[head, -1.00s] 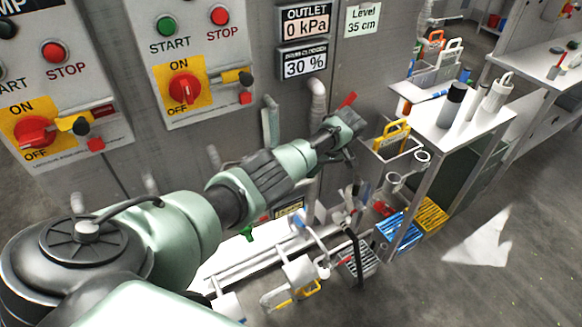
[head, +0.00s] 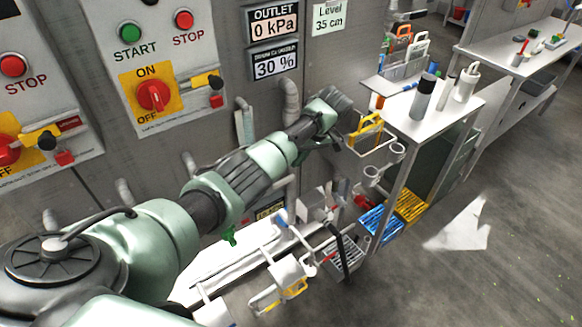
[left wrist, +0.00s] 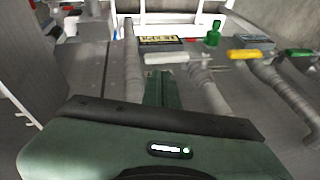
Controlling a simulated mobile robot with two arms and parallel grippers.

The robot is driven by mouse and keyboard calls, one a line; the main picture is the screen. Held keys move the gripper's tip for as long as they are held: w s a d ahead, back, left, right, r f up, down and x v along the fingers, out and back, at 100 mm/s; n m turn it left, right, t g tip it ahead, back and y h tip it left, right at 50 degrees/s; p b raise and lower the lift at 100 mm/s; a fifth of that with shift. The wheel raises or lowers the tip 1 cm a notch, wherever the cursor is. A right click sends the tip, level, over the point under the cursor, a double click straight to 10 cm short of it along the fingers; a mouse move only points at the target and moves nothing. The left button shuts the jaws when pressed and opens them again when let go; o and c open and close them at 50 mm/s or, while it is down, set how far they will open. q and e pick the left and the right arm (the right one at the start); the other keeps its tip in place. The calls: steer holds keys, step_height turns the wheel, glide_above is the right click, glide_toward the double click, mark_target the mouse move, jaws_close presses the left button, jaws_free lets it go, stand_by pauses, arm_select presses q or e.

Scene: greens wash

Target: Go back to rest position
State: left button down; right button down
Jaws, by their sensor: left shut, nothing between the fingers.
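My left gripper (head: 336,106) is at the end of my outstretched green and black arm in the head view. It is in front of the grey wall, right of a grey pipe (head: 291,98) and left of the white shelf stand. It is shut and holds nothing. In the left wrist view its green body fills the bottom, with pipes and valves beyond it. My right gripper is not in view.
Control panels with a red ON/OFF knob (head: 153,96) are on the wall at left. A white shelf (head: 420,116) with bottles stands right of my gripper, a yellow-handled caddy (head: 366,132) close by. Low racks and blue and yellow crates (head: 380,222) are below.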

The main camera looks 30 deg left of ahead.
arm_select(q)
steer(key=s+d+f+m+h, duration=0.1)
steer(key=s+d+f+m, duration=0.15)
steer(key=s+f, duration=0.6)
steer(key=s+d+f+m+t, duration=0.1)
steer(key=s+f+m, duration=0.25)
steer(key=f, duration=1.05)
steer(key=s+d+f+m+h, duration=0.1)
steer(key=s+d+f+m, duration=0.1)
steer(key=s+f, duration=0.75)
steer(key=s+d+f+m, duration=0.2)
steer(key=s+f, duration=0.3)
steer(key=s, duration=0.6)
steer(key=s+d+f+m+h, duration=0.1)
steer(key=s+f, duration=0.4)
steer(key=s, duration=0.6)
steer(key=s+d+f+m+h, duration=0.1)
steer(key=s+d+f+m, duration=0.2)
steer(key=s+f, duration=0.3)
steer(key=s, duration=0.5)
steer(key=shift+s+d+t, duration=0.3)
steer(key=shift+t, duration=0.1)
